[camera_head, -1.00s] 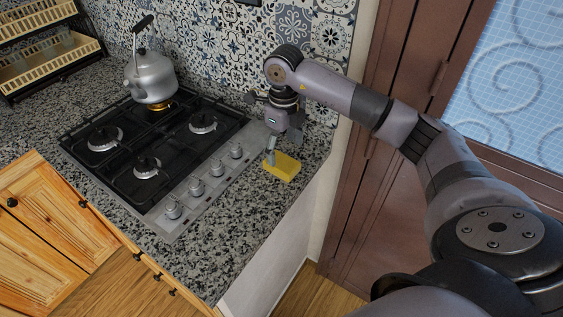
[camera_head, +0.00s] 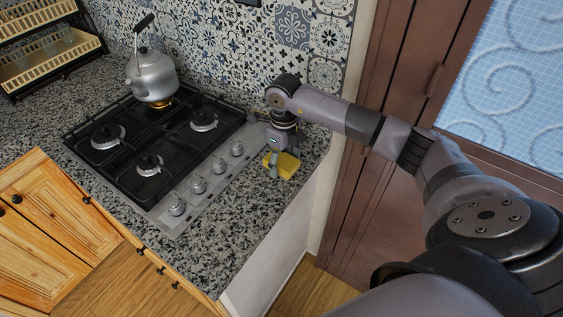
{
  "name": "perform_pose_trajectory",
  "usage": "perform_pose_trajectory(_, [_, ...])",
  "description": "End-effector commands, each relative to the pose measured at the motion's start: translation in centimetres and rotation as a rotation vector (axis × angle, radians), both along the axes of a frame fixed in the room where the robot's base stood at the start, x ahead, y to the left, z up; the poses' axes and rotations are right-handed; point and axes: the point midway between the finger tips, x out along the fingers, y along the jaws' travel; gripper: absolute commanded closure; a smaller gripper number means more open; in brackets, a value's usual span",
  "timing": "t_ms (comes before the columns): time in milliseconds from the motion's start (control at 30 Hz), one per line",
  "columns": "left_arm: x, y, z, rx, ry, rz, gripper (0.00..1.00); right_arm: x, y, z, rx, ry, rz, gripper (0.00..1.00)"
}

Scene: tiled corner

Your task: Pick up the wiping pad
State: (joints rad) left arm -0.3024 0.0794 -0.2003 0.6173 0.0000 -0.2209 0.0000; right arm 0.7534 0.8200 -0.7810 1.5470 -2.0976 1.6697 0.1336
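The wiping pad (camera_head: 287,167) is a small yellow block lying flat on the speckled granite counter, right of the stove and near the counter's front right edge. My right gripper (camera_head: 274,166) points down at the pad, with a grey finger in front of the pad's left part. The other finger is not clearly visible, so I cannot tell whether the gripper is open or touching the pad. The pad's left part is partly hidden by the gripper. My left gripper is not in view.
A black gas stove (camera_head: 155,140) with front knobs is left of the pad. A silver kettle (camera_head: 152,77) stands on its back burner. A tiered rack (camera_head: 45,62) is at the far left. The tiled wall (camera_head: 240,50) is behind. Counter in front of the pad is clear.

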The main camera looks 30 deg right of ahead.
Motion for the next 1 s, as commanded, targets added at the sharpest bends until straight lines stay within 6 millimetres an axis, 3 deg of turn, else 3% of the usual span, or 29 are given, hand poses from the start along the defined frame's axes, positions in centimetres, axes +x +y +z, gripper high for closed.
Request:
perform_pose_trajectory(500, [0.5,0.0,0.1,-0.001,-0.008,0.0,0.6,0.0,0.0,0.1,0.0,0.0,0.0,0.71])
perform_pose_trajectory(767, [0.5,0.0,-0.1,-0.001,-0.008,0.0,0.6,0.1,0.0,0.4,0.0,-0.001,0.0,0.72])
perform_pose_trajectory(1000, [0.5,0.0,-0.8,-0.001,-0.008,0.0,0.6,0.1,0.0,3.0,0.0,-0.005,0.001,0.72])
